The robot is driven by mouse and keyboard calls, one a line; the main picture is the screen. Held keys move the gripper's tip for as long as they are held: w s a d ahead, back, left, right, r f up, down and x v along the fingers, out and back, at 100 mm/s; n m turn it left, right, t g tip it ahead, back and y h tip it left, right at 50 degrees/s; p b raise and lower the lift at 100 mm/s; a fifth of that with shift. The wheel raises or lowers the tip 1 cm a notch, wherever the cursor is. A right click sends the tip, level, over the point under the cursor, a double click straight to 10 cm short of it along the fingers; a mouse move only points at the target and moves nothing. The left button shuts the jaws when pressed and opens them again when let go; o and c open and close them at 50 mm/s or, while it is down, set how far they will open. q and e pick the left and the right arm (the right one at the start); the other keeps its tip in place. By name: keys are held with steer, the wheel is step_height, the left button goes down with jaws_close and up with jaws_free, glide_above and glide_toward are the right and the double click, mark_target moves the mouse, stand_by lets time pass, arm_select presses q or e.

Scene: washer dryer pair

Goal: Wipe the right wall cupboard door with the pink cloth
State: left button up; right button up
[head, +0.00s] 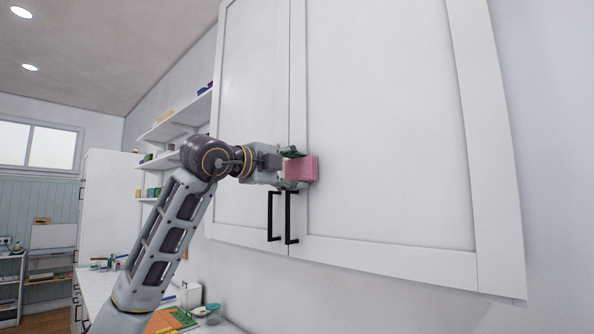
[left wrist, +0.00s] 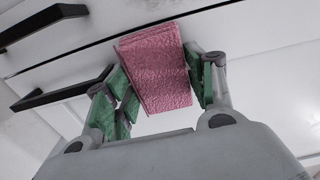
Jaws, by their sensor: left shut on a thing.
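The pink cloth (head: 301,169) is a folded pad held in my left gripper (head: 292,168), which is shut on it. In the left wrist view the cloth (left wrist: 157,68) sits between the two green-padded fingers of the gripper (left wrist: 160,85). The right wall cupboard door (head: 390,120) is white with a raised frame. The cloth is in front of this door's left edge, just above its black handle (head: 291,218). I cannot tell whether the cloth touches the door. My right gripper is not in view.
The left cupboard door (head: 252,90) has its own black handle (head: 270,216) close by. Shelves (head: 175,125) with small items are at the left. A counter (head: 98,285) with several items lies below. The right door's panel is clear of objects.

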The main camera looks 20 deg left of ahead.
mark_target(288, 172)
arm_select(q)
steer(key=shift+w+a+f, duration=0.1)
steer(key=shift+w+a, duration=0.15)
steer(key=shift+a, duration=0.4)
steer(key=shift+w+a, duration=0.25)
steer(key=shift+a, duration=0.4)
steer(key=shift+s, duration=0.1)
steer(key=shift+b+v, duration=0.45)
steer(key=shift+v, duration=0.4)
steer(key=shift+b+v, duration=0.45)
steer(key=shift+v, duration=1.65)
steer(key=shift+b+v, duration=0.65)
steer(key=shift+v, duration=0.9)
